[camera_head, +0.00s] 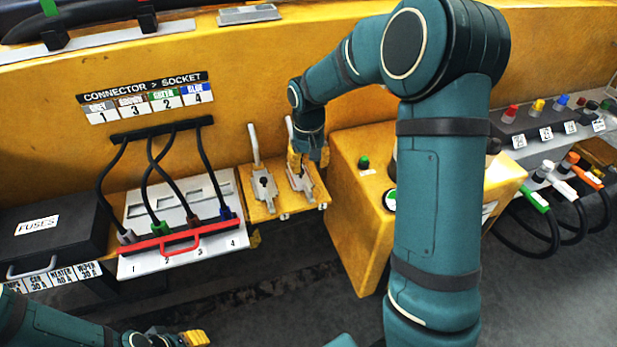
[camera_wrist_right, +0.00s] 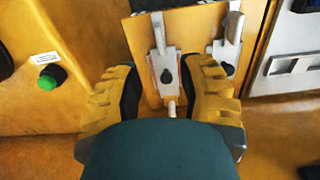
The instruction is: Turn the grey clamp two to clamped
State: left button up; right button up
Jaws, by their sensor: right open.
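Two grey toggle clamps stand side by side on a small yellow shelf (camera_head: 262,211). The left clamp (camera_head: 264,186) has its pale handle upright. My right gripper (camera_head: 307,158) is over the right clamp (camera_head: 300,182) and hides part of it; that clamp's handle top shows upright behind the gripper. In the right wrist view, the open fingers (camera_wrist_right: 163,75) are on both sides of this clamp (camera_wrist_right: 167,68), with a pale rod between them; contact cannot be told. The other clamp (camera_wrist_right: 226,50) is beyond one finger. My left gripper (camera_head: 193,338) is low at the bottom edge, its opening unclear.
A yellow box with a green button (camera_head: 364,162) stands close right of the clamps. Left are a white socket panel (camera_head: 150,262) with plugged cables and a red bar (camera_head: 160,242), and a black fuse box (camera_head: 45,235). A yellow wall rises behind.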

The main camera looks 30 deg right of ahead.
notch_tip(320, 180, up, 3)
jog(key=shift+r, duration=0.2)
dwell(0.5)
